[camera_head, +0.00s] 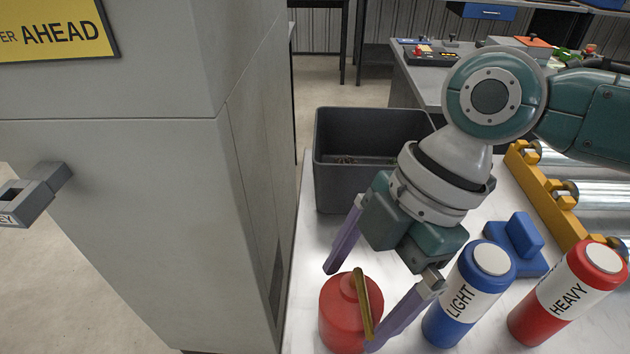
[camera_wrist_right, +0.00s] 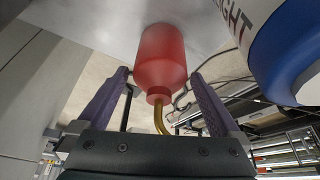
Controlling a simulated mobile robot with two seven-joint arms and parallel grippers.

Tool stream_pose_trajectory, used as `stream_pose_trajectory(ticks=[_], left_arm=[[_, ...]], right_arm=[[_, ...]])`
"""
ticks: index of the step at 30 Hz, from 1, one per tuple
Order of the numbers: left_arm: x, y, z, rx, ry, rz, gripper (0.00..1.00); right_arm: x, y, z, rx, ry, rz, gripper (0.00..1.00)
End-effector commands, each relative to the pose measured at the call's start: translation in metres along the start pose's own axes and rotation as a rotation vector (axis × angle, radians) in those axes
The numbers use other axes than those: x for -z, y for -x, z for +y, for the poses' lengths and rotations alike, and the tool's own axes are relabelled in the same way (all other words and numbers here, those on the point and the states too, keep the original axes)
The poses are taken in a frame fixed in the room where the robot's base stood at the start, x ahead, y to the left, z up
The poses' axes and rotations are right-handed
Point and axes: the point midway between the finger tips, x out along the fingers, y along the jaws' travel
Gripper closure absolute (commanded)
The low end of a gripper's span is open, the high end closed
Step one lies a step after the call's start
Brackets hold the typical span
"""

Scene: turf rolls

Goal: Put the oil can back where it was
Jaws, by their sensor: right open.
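The red oil can (camera_head: 341,318) with its brass spout stands upright on the white tabletop, near the table's left edge by the grey cabinet. My right gripper (camera_head: 358,306) is open above and around the can, with one purple finger on its left and one on its right. In the right wrist view the oil can (camera_wrist_right: 163,60) lies between and beyond the open fingers (camera_wrist_right: 160,90), its spout pointing toward the palm. No finger clearly touches it. My left gripper is not in view.
A blue LIGHT bottle (camera_head: 465,300) stands close to the right finger, a red HEAVY bottle (camera_head: 567,295) farther right. A blue block (camera_head: 517,243) lies behind them. A dark grey bin (camera_head: 352,190) stands behind the gripper. A grey cabinet (camera_head: 200,230) borders the left, rollers (camera_head: 590,195) the right.

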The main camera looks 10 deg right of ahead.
Motion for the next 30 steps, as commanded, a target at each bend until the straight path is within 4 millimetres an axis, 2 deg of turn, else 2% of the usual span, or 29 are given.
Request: stream_pose_trajectory(ticks=[9,15,20,30], left_arm=[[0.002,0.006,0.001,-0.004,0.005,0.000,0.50],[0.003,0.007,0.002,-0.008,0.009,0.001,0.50],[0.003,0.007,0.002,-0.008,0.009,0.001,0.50],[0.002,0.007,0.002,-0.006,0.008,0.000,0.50]], right_arm=[[0.000,0.072,0.001,-0.003,0.002,-0.003,0.00],[0.000,0.101,0.001,-0.002,0.001,-0.002,0.00],[0.000,0.108,0.000,0.001,0.001,-0.001,0.00],[0.000,0.108,0.000,0.001,0.001,0.000,0.00]])
